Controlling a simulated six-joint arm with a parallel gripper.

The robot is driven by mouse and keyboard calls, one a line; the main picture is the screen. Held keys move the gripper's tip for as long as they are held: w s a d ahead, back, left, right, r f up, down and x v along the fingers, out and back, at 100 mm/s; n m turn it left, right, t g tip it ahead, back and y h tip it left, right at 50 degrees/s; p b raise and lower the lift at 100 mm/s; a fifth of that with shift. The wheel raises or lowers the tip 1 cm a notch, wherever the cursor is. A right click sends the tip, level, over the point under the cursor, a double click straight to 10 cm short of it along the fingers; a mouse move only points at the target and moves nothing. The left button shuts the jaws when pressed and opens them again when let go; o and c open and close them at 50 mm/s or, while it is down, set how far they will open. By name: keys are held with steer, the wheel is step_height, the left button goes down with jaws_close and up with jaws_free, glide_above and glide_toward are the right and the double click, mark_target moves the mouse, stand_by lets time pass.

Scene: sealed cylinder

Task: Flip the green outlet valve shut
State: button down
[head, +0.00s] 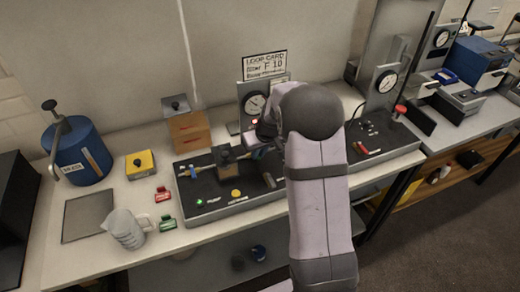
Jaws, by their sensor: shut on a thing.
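The black-topped rig (225,203) stands on the bench in the head view. A small tube-like assembly with a blue end (194,172) and a brown-grey block (227,157) runs across it. A small green spot (199,202) shows at its front left; I cannot tell whether it is the outlet valve.
A blue tank (78,152), a yellow box (140,164) and a measuring jug (124,229) stand to the left. Red (162,194) and green (167,223) tags lie nearby. Behind are an orange-brown box (188,131), a gauge (254,103) and a card (264,66). My arm covers the rig's centre right.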

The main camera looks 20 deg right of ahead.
steer(key=shift+a+m, duration=0.2)
steer(key=shift+m, duration=0.3)
steer(key=c, duration=1.8)
jaws_free()
steer(key=shift+r, duration=0.1)
steer(key=b+v, duration=0.2)
steer(key=v, duration=0.5)
steer(key=shift+s, duration=0.15)
